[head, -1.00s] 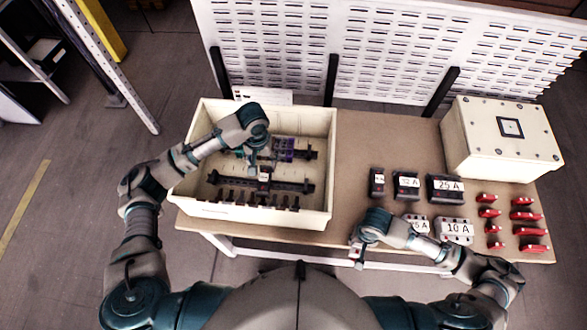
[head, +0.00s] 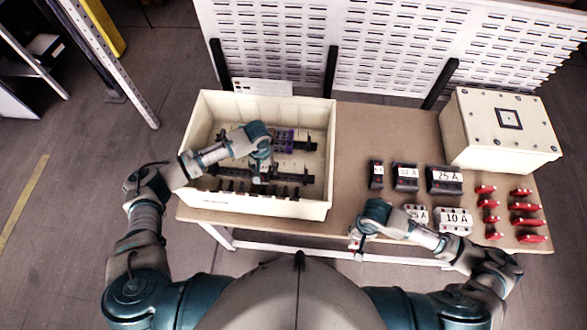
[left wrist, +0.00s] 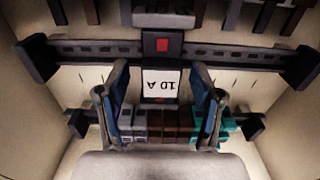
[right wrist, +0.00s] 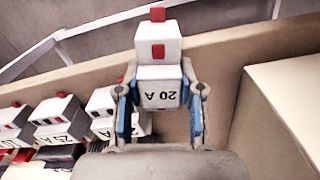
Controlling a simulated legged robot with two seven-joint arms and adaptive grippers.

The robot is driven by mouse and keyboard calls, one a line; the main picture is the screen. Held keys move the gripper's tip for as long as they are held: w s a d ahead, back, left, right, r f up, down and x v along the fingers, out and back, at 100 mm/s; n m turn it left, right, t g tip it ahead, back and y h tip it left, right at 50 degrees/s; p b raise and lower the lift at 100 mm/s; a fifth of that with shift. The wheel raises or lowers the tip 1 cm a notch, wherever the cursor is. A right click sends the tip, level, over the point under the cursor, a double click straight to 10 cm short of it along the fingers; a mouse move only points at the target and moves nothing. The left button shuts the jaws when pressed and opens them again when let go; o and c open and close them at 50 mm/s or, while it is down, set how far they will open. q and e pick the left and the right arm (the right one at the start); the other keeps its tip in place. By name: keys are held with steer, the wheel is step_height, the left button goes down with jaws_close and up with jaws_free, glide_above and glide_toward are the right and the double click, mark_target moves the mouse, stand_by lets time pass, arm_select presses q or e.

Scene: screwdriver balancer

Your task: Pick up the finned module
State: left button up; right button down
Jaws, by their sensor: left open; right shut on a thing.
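No part stands out clearly as finned, so I cannot tell which one is the finned module. My left gripper (head: 262,175) is inside the box. Its fingers, also in the left wrist view (left wrist: 164,92), are apart on either side of the label, with nothing visibly gripped. My right gripper (right wrist: 160,105) is shut on a white "20 A" module (right wrist: 158,72) with red parts, near the table's front edge.
The cream box (head: 325,150) has tall walls around my left gripper. A second rail (left wrist: 78,122) carries purple, brown and teal blocks. Labelled modules, including a dark "25 A" one (head: 445,189), and several red parts (head: 525,207) lie right. A closed cream enclosure (head: 480,140) stands behind them.

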mark_target(264, 168)
arm_select(q)
steer(key=shift+f, duration=0.1)
arm_select(e)
steer(key=shift+w, duration=0.1)
arm_select(q)
jaws_close()
